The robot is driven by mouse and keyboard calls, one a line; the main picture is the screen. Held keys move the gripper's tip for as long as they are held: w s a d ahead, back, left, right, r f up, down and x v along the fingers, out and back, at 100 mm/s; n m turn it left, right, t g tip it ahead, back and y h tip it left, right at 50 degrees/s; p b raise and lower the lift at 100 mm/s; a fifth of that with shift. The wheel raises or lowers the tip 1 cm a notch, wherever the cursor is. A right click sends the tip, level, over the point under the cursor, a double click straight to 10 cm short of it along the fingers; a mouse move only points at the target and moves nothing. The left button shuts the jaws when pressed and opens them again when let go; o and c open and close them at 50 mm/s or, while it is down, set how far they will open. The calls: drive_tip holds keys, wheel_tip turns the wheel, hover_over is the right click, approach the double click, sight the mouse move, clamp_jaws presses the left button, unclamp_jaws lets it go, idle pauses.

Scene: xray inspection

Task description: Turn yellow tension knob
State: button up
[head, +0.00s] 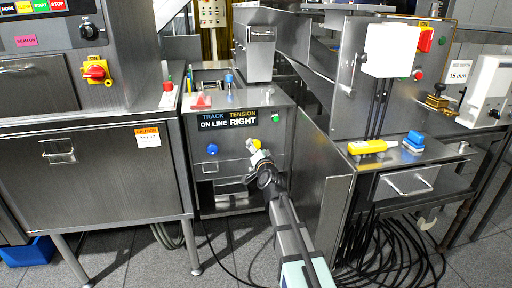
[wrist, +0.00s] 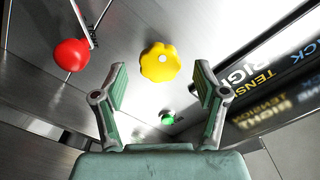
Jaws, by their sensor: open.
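The yellow tension knob (head: 251,143) is on the front panel of the middle grey cabinet, below the "TENSION RIGHT" label (head: 243,118). In the wrist view the lobed yellow knob (wrist: 160,63) shows at upper middle, in line with the gap between my fingertips. My gripper (head: 259,157) is open and in front of the panel by the knob, partly covering it in the head view. In the wrist view my gripper (wrist: 161,80) has its two fingers spread wide, with nothing held. Whether they touch the knob cannot be told.
A blue knob (head: 212,150) is left of the yellow one. A green button (wrist: 168,118) sits near my right finger. A red ball-shaped handle (wrist: 71,54) stands left of my fingers. A steel side panel (head: 320,190) stands close right of my arm.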

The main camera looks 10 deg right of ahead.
drive_tip(key=s, duration=0.9)
drive_tip(key=shift+s+d, duration=0.15)
drive_tip(key=shift+s, duration=0.05)
